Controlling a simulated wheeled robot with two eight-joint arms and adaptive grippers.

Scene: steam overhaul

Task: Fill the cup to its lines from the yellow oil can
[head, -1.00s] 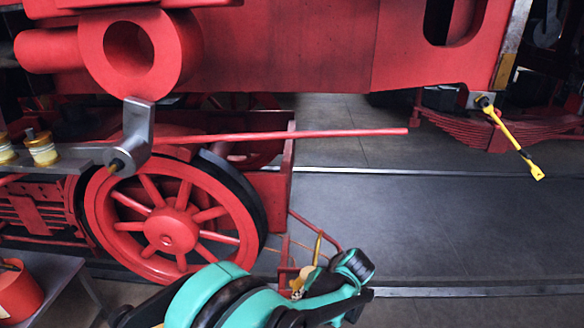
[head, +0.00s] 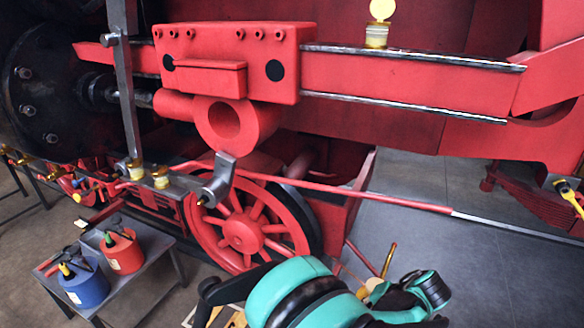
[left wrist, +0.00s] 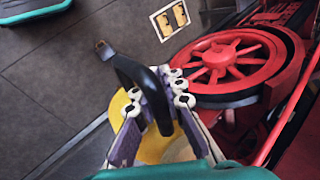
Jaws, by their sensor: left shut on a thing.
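In the left wrist view my left gripper (left wrist: 155,110) is shut on the black handle of the yellow oil can (left wrist: 155,148). The can's yellow body shows behind the fingers, partly hidden. In the head view a thin brass spout (head: 388,260) rises behind my teal arm; the can's body and the gripper are mostly hidden there. A small cup (head: 376,38) with a brass base and a raised round yellow lid stands on the upper slide bar. Its lines and oil level are too small to tell. My right gripper is not in view.
Two more small cups, one (head: 135,169) beside another (head: 160,178), sit on the rod at left. A red can (head: 122,250) and a blue can (head: 84,286) stand on a low table (head: 150,275). The red wheel (head: 243,232) and long red rod (head: 350,192) lie behind my arm.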

